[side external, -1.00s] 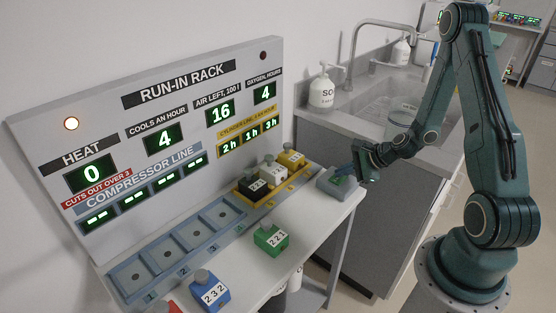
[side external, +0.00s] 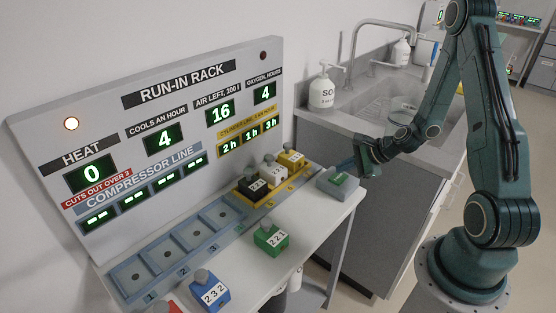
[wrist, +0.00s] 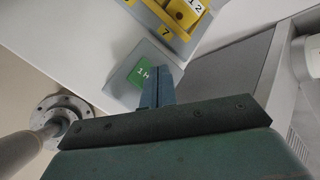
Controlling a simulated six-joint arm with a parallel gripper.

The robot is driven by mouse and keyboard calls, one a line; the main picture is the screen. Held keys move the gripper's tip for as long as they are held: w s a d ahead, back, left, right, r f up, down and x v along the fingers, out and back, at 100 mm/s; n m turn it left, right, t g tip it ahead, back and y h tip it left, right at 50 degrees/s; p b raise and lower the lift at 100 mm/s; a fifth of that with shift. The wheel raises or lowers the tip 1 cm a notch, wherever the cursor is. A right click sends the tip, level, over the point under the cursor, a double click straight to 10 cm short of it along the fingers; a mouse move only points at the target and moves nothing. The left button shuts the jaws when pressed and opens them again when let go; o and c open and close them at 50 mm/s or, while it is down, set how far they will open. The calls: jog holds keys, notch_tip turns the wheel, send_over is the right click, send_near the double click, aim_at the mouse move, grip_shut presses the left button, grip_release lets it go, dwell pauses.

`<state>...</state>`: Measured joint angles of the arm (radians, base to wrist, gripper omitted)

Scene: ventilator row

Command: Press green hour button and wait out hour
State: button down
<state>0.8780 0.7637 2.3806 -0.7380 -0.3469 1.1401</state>
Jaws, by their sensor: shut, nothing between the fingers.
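The green hour button (side external: 340,179) sits on a grey box (side external: 337,190) at the right end of the bench. In the wrist view the button reads "1 H" (wrist: 141,73). My gripper (side external: 350,164) is shut and empty, just above and beyond the button in the side view. In the wrist view its blue fingertips (wrist: 164,72) are just right of the green face, and I cannot tell whether they touch the box. The run-in rack (side external: 180,130) shows heat 0, cools an hour 4, air left 16 and oxygen hours 4.
Black, white and yellow blocks (side external: 291,158) stand on the yellow cylinder line. The compressor line slots (side external: 190,238) are empty. A green block (side external: 270,238), a blue block (side external: 210,291) and a partly seen red block stand on the bench. A sink (side external: 385,100) lies behind.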

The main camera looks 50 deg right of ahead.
aim_at(341, 179)
jog(key=shift+r, duration=2.4)
jog(key=shift+w+a+r+n, duration=0.1)
jog(key=shift+a+r+n, duration=0.2)
jog(key=shift+r, duration=0.05)
jog(key=s+a+r+n+g, duration=0.3)
jog(key=s+a+r+n, duration=0.1)
jog(key=a+r+n, duration=0.85)
jog(key=s+a+r+n+h, duration=0.1)
jog(key=s+a+r+n, duration=0.1)
jog(key=s+r+n, duration=0.2)
jog(key=s+a+r+n, duration=0.2)
jog(key=s+r+n, duration=0.3)
jog(key=s, duration=0.6)
jog(key=shift+a+r+n+h, duration=0.3)
jog(key=shift+a+n+h, duration=0.1)
jog(key=shift+n, duration=0.85)
